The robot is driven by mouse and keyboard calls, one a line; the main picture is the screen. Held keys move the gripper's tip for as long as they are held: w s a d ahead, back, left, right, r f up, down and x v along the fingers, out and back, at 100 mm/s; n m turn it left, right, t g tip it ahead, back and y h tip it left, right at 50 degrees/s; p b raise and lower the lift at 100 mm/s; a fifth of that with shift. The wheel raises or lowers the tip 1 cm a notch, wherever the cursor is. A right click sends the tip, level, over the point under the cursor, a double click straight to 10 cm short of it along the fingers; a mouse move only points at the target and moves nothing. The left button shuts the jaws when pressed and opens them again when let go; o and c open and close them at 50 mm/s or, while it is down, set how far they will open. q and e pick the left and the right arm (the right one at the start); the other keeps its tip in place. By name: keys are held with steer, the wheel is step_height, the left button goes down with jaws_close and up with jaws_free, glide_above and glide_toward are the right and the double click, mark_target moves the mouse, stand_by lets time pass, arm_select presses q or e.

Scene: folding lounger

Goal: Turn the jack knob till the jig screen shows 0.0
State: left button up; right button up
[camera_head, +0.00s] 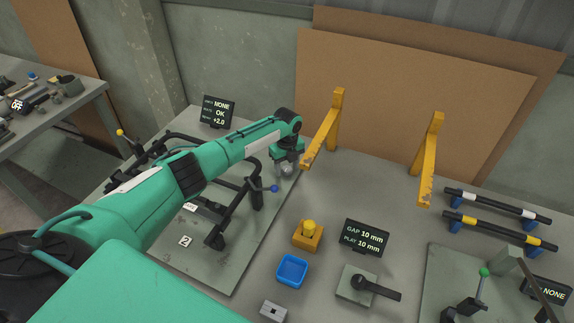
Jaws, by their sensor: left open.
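The jig screen (215,112) is a small black panel at the back left of the bench. Its lines read NONE, OK and +2.0; the small labels are too fine to read surely. My left arm reaches across the black jig frame (256,193) from the lower left. My left gripper (286,167) points down at the right edge of the jig plate and is open. A small grey round part (287,170), seemingly the jack knob, shows at its fingertips. I cannot tell whether the fingers touch it. My arm hides much of the jig. My right gripper is out of view.
Two yellow brackets (430,160) stand at the back. A yellow block (308,236), a blue tray (291,270), a GAP/PLAY display (367,238) and a black-handled clamp (365,284) sit in front. Two striped bars (498,230) lie at the right.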

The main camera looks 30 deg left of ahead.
arm_select(q)
steer(key=c, duration=1)
steer(key=shift+o, duration=0.2)
